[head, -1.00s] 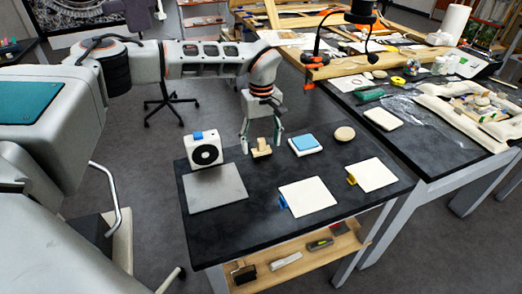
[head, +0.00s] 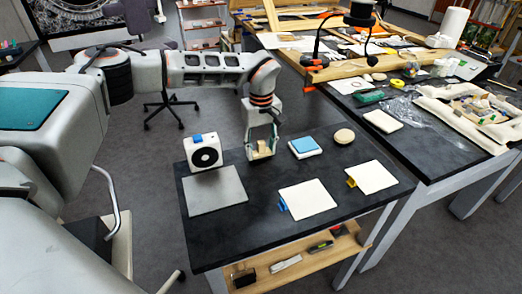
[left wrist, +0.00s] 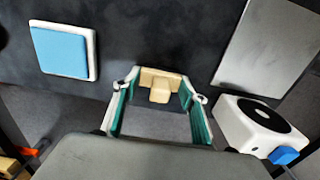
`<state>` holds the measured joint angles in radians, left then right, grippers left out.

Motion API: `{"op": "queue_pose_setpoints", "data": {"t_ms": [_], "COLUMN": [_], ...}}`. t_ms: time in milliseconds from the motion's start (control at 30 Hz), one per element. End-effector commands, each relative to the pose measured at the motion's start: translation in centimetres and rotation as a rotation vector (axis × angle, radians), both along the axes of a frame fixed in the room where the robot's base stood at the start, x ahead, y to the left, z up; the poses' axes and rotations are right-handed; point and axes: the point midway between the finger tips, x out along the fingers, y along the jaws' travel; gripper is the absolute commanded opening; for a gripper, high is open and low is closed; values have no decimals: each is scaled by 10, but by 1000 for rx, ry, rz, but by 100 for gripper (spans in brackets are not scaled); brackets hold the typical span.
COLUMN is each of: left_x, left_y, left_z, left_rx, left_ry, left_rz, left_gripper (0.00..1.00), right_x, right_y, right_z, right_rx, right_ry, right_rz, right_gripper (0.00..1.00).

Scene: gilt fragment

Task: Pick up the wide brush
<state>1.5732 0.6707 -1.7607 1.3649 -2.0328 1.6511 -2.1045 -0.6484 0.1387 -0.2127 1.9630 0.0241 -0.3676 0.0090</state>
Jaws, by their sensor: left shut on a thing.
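The wide brush (head: 262,149) is a small tan wooden piece near the far edge of the black table. My left gripper (head: 262,153) comes down over it from above, with a finger on each side, shut on the brush. In the left wrist view the brush (left wrist: 160,80) spans between the green-padded fingertips at the table edge. I cannot tell whether it is clear of the table. My right gripper is in neither view.
On the table (head: 240,232), a white device with a black disc (head: 206,152) and a grey plate (head: 215,190) lie left. A blue-topped pad (head: 305,146), a round beige piece (head: 344,136) and two white sheets (head: 307,199) lie right. The front left is clear.

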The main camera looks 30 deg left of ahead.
Motion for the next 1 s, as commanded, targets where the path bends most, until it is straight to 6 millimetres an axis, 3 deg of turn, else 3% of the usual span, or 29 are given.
{"op": "queue_pose_setpoints", "data": {"t_ms": [267, 800, 1000], "left_x": [1, 1, 0], "left_y": [0, 0, 0], "left_z": [28, 140, 173], "left_rx": [-1, 0, 0], "left_ry": [-4, -4, -3], "left_rz": [0, 1, 1], "left_gripper": [21, 21, 21], "right_x": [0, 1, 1], "right_y": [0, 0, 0], "right_z": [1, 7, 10], "right_rx": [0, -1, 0], "right_ry": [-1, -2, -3], "right_rz": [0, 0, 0], "right_gripper": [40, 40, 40]}}
